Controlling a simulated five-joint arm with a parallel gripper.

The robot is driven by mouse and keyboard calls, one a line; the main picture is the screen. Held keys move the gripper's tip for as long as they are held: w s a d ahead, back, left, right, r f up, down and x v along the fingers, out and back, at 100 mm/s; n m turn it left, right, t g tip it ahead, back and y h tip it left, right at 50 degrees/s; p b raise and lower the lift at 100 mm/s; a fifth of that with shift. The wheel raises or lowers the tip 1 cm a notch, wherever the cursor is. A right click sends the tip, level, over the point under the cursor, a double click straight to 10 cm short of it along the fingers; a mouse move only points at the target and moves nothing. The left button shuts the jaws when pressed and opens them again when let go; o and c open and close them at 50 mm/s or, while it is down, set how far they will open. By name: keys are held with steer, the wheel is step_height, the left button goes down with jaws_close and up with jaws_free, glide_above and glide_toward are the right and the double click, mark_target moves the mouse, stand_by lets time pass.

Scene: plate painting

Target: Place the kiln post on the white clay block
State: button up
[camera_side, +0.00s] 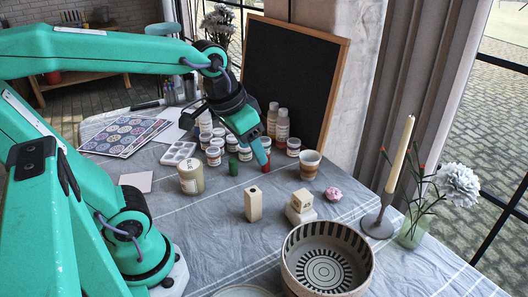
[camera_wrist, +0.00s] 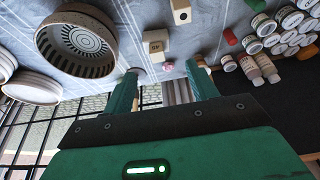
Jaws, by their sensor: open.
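The kiln post (camera_side: 253,204), a tall pale beige block with a dark hole in its top, stands upright on the grey cloth. The white clay block (camera_side: 299,214) lies to its right, with a small wooden cube (camera_side: 303,199) bearing a dark mark on top of it. My gripper (camera_side: 264,165) is above the table behind the post, apart from it and empty. In the wrist view my gripper (camera_wrist: 163,68) has its fingers wide apart. The post (camera_wrist: 181,12) shows at that view's top edge, and the marked cube (camera_wrist: 156,46) shows below and left of it.
A striped bowl (camera_side: 327,262) stands in front of the clay block. A pink flower-shaped piece (camera_side: 333,194) and a cup (camera_side: 310,165) are behind it. A candle holder (camera_side: 377,226) stands at right. A labelled jar (camera_side: 191,178) is left of the post. Paint jars crowd the back.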

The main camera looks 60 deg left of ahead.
steer(key=shift+t, duration=0.7)
steer(key=shift+s+a+f, duration=0.15)
steer(key=shift+s, duration=0.95)
steer(key=shift+s+a+f, duration=0.1)
steer(key=shift+s+f, duration=0.05)
steer(key=shift+s, duration=0.9)
